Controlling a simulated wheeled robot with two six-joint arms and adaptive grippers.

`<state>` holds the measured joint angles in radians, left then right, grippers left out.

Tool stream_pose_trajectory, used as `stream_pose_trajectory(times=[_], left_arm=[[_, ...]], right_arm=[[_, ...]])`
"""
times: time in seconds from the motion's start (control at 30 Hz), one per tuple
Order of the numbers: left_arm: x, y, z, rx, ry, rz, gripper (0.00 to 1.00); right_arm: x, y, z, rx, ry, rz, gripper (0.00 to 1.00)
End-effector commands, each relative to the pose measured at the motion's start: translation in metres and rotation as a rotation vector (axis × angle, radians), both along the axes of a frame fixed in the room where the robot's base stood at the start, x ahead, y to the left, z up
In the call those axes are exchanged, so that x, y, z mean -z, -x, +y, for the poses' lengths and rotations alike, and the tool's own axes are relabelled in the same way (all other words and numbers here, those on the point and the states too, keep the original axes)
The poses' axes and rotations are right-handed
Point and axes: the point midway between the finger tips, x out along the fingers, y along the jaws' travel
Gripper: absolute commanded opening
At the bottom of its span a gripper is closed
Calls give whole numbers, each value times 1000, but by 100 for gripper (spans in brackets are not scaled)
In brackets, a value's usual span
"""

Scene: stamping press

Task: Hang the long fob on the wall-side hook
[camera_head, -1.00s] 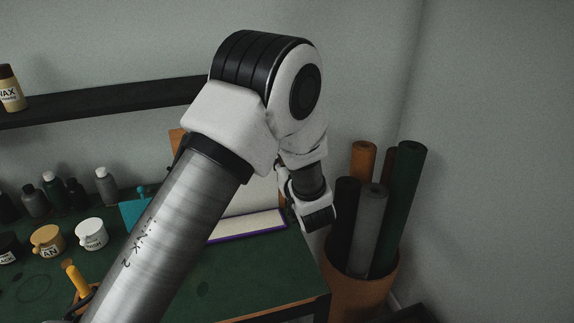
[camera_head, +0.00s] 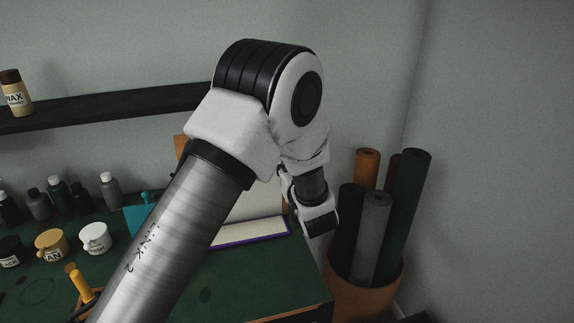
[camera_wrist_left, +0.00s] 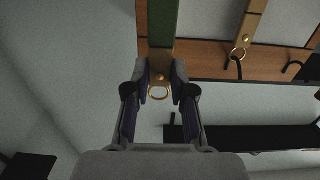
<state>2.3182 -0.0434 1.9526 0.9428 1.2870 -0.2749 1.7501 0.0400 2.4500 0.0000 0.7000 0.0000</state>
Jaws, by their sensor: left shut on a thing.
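In the left wrist view my left gripper (camera_wrist_left: 160,72) is shut on a green strap fob (camera_wrist_left: 162,30) close to its brass ring (camera_wrist_left: 160,93). The strap runs to the top of the picture and the ring sticks out between the fingers. A wooden rail (camera_wrist_left: 205,62) lies behind it. A black hook (camera_wrist_left: 292,69) on the rail shows at the right, with no ring seen on it. A tan fob (camera_wrist_left: 252,22) has its ring at another black hook (camera_wrist_left: 229,70). In the head view my arm hides the gripper fingers and fob. My right gripper is out of view.
A dark shelf (camera_wrist_left: 240,137) shows in the wrist view. In the head view, a green bench (camera_head: 235,285) carries bottles and pots at left. A bin (camera_head: 365,295) of upright rolls (camera_head: 404,205) stands right of my wrist. A wax bottle (camera_head: 16,97) stands on the shelf (camera_head: 120,106).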

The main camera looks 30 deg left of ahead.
Motion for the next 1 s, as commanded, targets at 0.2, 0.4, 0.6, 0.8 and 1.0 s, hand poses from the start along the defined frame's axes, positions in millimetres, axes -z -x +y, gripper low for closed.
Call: stream_pose_trajectory(times=[0.2, 0.4, 0.6, 0.8, 1.0], left_arm=[[0, -2, 3, -1, 1, 1, 0], [0, -6, 7, -1, 1, 0, 0], [0, -10, 12, 0, 1, 0, 0], [1, -14, 17, -1, 1, 0, 0], [0, -16, 20, 0, 0, 0, 0]], right_arm=[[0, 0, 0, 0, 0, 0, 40], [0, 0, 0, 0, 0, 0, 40], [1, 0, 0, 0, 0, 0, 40], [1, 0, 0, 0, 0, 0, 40], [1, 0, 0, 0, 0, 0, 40]])
